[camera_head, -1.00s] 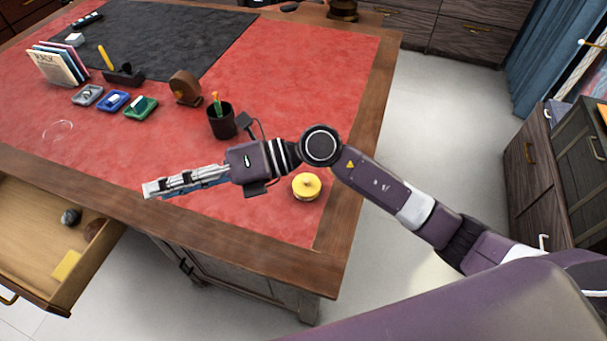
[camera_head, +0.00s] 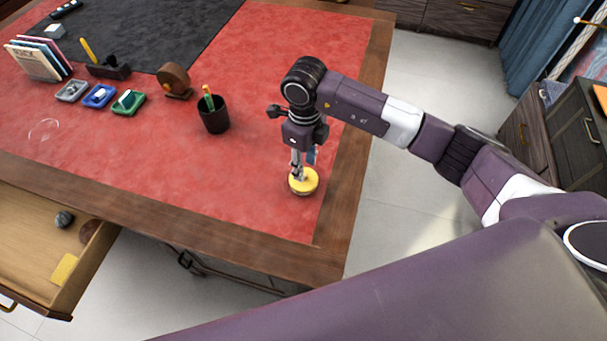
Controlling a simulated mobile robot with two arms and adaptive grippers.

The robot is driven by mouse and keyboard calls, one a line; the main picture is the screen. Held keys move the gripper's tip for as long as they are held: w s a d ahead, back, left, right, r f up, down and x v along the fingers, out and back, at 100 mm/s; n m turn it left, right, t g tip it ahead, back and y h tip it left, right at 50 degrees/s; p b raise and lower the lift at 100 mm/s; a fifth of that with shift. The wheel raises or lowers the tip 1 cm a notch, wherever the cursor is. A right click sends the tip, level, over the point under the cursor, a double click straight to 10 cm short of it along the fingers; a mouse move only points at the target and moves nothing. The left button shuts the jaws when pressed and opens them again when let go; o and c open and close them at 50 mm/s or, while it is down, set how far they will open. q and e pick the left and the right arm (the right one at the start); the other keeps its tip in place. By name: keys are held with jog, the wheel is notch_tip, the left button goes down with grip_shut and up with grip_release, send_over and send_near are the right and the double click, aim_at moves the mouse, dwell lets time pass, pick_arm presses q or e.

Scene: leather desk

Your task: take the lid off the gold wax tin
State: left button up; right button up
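The gold wax tin (camera_head: 304,187) is a small round yellow tin on the red desk top, near the right front corner. Its lid covers the top, and the knob is hidden behind my fingers. My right gripper (camera_head: 298,176) points straight down over the tin, with its fingertips at the lid. I cannot tell whether the fingers are closed on the knob or only around it. My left gripper is not in view.
A dark pen cup (camera_head: 214,118) stands left of my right gripper. Small grey, blue and green trays (camera_head: 128,103) and a brown tape dispenser (camera_head: 174,80) are farther left. An open drawer (camera_head: 40,235) juts out at the lower left. The red surface around the tin is clear.

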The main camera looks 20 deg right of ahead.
jog(key=shift+w+f+p, duration=0.1)
jog(key=shift+f+p, duration=0.3)
jog(key=shift+f, duration=1.35)
grip_shut()
jog(key=shift+r, duration=0.15)
